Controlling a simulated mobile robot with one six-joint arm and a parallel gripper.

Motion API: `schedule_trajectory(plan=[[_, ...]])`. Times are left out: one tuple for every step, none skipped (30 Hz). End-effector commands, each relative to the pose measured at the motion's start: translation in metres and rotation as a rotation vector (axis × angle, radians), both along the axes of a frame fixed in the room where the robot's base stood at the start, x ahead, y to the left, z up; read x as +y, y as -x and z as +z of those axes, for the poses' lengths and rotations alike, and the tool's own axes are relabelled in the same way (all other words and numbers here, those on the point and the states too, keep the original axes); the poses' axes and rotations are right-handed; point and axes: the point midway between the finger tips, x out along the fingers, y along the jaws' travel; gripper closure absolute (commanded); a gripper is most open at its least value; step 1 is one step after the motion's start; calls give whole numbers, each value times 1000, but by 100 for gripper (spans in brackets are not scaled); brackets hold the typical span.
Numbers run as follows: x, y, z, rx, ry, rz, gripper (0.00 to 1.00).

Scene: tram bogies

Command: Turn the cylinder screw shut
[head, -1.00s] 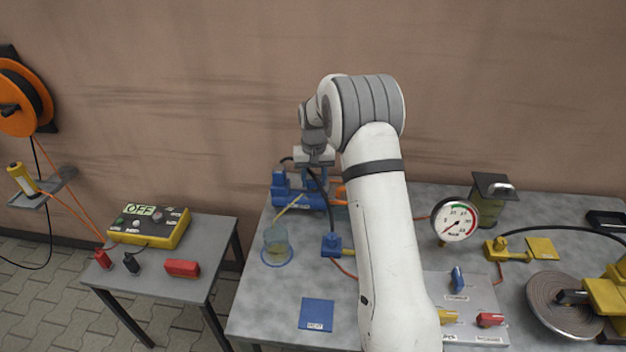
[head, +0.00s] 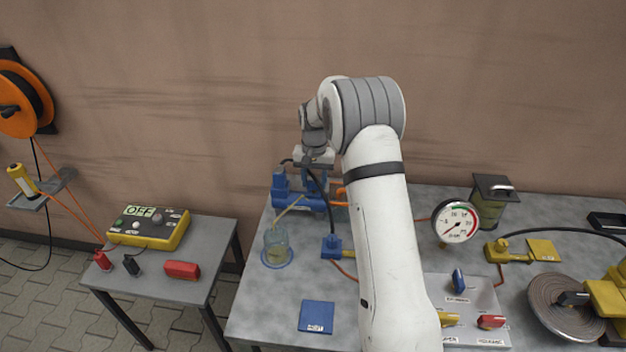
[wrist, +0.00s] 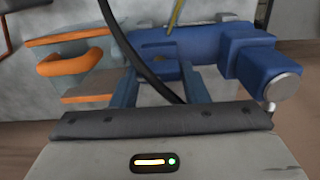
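The blue cylinder (head: 297,198) lies at the back left of the grey bench, beside an orange part (head: 340,194). In the wrist view the blue cylinder body (wrist: 215,45) fills the upper middle and right, with a round metal end cap. A small metal fitting (wrist: 270,106) shows below that cap; I cannot tell whether it is the screw. My gripper (wrist: 160,74) is over the cylinder, its two blue-grey fingers apart. I see nothing clearly clamped between them. A black cable crosses in front of them, and the fingertips are partly lost against the blue body.
A glass jar (head: 276,243) with a yellowish tube stands in front of the cylinder. A small blue block (head: 332,247), a blue pad (head: 317,316) and a pressure gauge (head: 455,222) are nearby. A side table (head: 150,290) carries a yellow box reading OFF.

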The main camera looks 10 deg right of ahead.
Motion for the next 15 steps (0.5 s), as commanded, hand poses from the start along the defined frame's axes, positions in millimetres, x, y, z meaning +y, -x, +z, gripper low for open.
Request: schedule_trajectory(plan=[[0, -3, 4, -11, -1, -1, 56], [0, -2, 3, -10, -1, -1, 53], [0, -2, 3, -9, 0, 0, 50], [0, -2, 3, -8, -1, 0, 48], [0, -2, 2, -7, -1, 0, 45], [0, -1, 2, -5, 0, 0, 42], [0, -1, 2, -4, -1, 0, 40], [0, -1, 2, -4, -1, 0, 38], [0, -1, 1, -3, -1, 0, 38], [0, -1, 1, -3, 0, 0, 38], [0, -1, 1, -2, 0, 0, 38], [0, -1, 1, -2, 0, 0, 38], [0, 0, 1, -2, 0, 0, 38], [0, 0, 1, -2, 0, 0, 38], [0, 0, 2, -2, 0, 0, 38]])
